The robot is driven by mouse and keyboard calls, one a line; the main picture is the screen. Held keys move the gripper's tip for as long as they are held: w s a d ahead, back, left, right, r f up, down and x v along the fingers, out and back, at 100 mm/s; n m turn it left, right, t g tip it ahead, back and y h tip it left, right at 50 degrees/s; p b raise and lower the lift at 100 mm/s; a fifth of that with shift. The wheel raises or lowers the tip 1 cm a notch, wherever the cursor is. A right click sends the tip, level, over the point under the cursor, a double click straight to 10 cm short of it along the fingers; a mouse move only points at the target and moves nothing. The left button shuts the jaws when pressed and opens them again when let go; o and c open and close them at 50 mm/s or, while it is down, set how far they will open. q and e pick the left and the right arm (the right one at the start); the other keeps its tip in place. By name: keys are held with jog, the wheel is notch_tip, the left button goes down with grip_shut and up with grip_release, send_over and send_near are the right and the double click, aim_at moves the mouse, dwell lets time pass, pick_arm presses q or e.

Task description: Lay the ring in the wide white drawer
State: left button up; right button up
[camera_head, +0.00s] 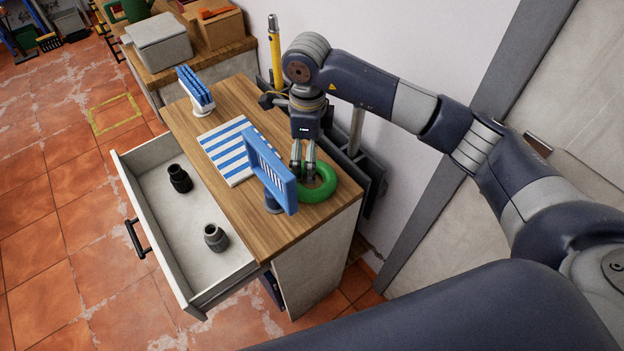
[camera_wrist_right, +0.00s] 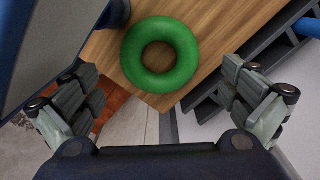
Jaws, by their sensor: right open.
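The green ring (camera_head: 318,184) lies flat on the wooden top of the cabinet (camera_head: 222,145), near its right end. It also shows whole in the right wrist view (camera_wrist_right: 160,54). My right gripper (camera_head: 303,178) points down at the ring's left side in the head view. In the wrist view its fingers (camera_wrist_right: 168,100) are wide apart, with nothing between the tips. I cannot tell whether a finger touches the ring. The wide white drawer (camera_head: 203,265) stands pulled out at the cabinet's front, with two dark fittings (camera_head: 180,179) (camera_head: 215,238) inside. My left gripper is not in view.
A blue framed stand (camera_head: 270,172) rises just left of the ring. A blue-striped white cloth (camera_head: 228,150) and a blue rack (camera_head: 195,90) are farther along the top. The wall is close behind. The drawer has bare floor between the fittings.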

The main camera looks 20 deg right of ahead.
notch_tip(320, 180, down, 3)
jog(key=shift+r, duration=0.1)
jog(key=shift+a+f+p, duration=0.15)
jog(key=shift+f+p, duration=0.15)
jog(key=shift+p, duration=0.15)
jog(key=f, duration=0.1)
jog(key=f+p, duration=0.1)
jog(key=f, duration=0.1)
jog(key=shift+a+f, duration=0.3)
jog(key=shift+f, duration=0.05)
jog(key=shift+w+f, duration=0.15)
jog(key=shift+f, duration=0.3)
jog(key=c, duration=0.7)
